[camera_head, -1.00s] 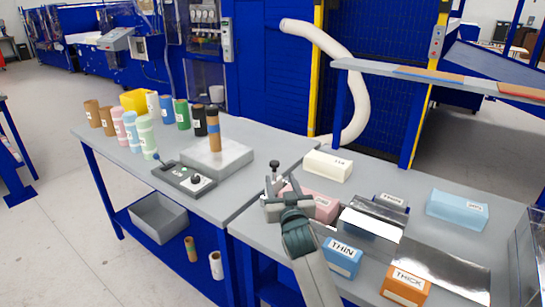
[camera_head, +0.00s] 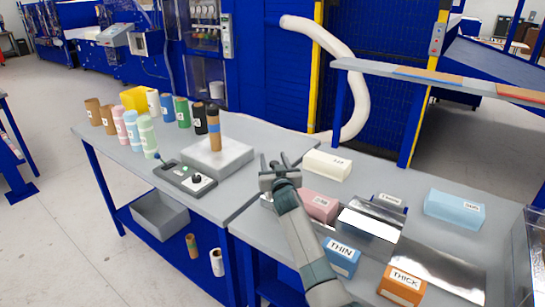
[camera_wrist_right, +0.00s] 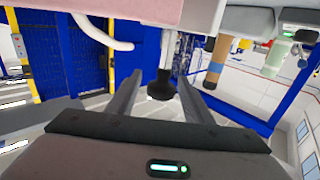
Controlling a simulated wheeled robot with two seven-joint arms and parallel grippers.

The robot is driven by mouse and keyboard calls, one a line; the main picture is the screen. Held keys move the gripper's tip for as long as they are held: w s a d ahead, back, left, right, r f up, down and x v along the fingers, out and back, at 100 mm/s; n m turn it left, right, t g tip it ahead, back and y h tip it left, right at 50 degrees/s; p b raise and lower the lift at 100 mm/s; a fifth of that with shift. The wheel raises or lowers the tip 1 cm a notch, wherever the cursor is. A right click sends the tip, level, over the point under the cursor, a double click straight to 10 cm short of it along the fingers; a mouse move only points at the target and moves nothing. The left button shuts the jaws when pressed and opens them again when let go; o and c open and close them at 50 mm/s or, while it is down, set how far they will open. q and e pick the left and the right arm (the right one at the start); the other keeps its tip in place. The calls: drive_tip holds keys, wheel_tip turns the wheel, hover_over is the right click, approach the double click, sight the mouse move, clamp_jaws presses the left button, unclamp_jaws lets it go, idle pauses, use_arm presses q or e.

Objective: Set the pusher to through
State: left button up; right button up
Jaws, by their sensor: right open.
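My right gripper (camera_head: 274,158) is open at the edge between the two tables, left of the pink block (camera_head: 318,206). In the right wrist view, a black knob (camera_wrist_right: 161,86) on a short stem, which looks like the pusher's handle, shows between the two open fingers (camera_wrist_right: 162,95). I cannot tell whether the fingers touch it. In the head view my gripper mostly hides this knob. The pink block also shows along the top of the wrist view (camera_wrist_right: 150,10). My left gripper is not in view.
A grey control box (camera_head: 185,178) and a grey block bearing a brown tube (camera_head: 214,130) sit on the left table, with several coloured tubes behind. A cream block (camera_head: 327,165), metal plate (camera_head: 440,268), blue THIN box (camera_head: 341,258) and orange THICK box (camera_head: 403,284) lie right.

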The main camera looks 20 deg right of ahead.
drive_tip(key=shift+w, duration=0.9)
